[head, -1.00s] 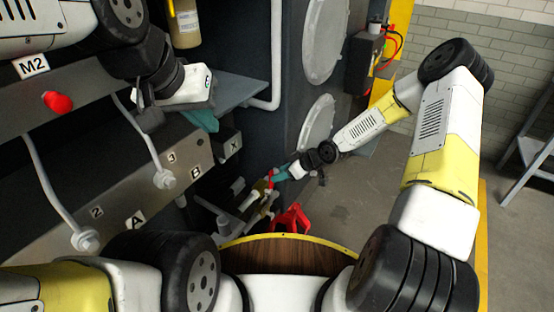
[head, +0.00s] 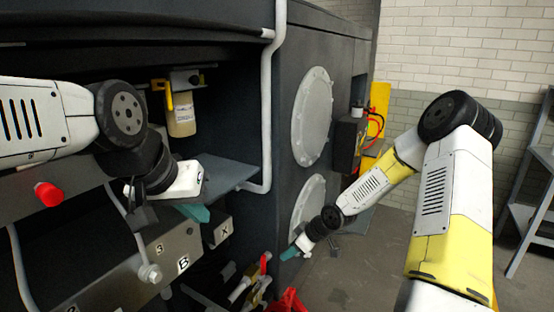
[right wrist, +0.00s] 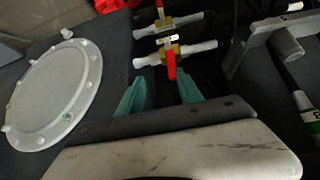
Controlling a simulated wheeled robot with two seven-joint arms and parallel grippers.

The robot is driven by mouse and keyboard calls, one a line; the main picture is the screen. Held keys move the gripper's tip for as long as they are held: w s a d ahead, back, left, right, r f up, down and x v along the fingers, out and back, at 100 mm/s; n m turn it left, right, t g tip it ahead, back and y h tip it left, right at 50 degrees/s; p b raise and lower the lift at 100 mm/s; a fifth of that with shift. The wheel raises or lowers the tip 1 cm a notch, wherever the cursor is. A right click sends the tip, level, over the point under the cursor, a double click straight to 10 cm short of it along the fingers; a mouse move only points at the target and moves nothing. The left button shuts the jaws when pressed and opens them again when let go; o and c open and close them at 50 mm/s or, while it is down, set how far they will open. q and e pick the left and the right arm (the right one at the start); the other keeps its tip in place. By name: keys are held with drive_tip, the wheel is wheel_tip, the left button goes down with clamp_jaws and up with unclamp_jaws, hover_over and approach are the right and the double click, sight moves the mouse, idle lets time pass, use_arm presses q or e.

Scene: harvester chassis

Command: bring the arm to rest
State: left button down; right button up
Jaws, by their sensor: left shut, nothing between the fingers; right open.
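My left gripper (head: 197,213) is shut and empty in the head view. Its teal fingers are in front of the grey shelf (head: 222,172), above the panel marked B and X; I cannot tell if they touch anything. My right gripper (head: 288,254) is low, in front of the dark chassis side, beside the lower round cover (head: 308,203). In the right wrist view its two teal fingers (right wrist: 160,93) are apart with nothing between them. A brass valve with a red handle (right wrist: 170,60) lies just beyond the fingertips.
A white pipe (head: 266,100) runs down the bay's edge. A red knob (head: 47,194) is below my left arm. A grey rack (head: 530,200) stands at the far right.

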drive_tip(key=s+d+r+m+h, duration=0.2)
drive_tip(key=s+d+r, duration=0.1)
drive_tip(key=r, duration=0.4)
drive_tip(key=s+d+r+m+h, duration=0.1)
drive_tip(key=s+d+r, duration=0.1)
drive_tip(key=d+r, duration=0.3)
drive_tip(key=s+d+r+m+h, duration=0.2)
drive_tip(key=s+r, duration=0.1)
drive_tip(key=r, duration=0.5)
drive_tip(key=s+r+m+t, duration=0.1)
drive_tip(key=s+r+m, duration=0.2)
drive_tip(key=s+r, duration=0.3)
drive_tip(key=s+r+m+t+y, duration=0.1)
drive_tip(key=s+r, duration=0.5)
drive_tip(key=s, duration=0.6)
drive_tip(key=shift+a+r+m, duration=0.3)
drive_tip(key=shift+r+m, duration=0.05)
drive_tip(key=shift+m, duration=0.55)
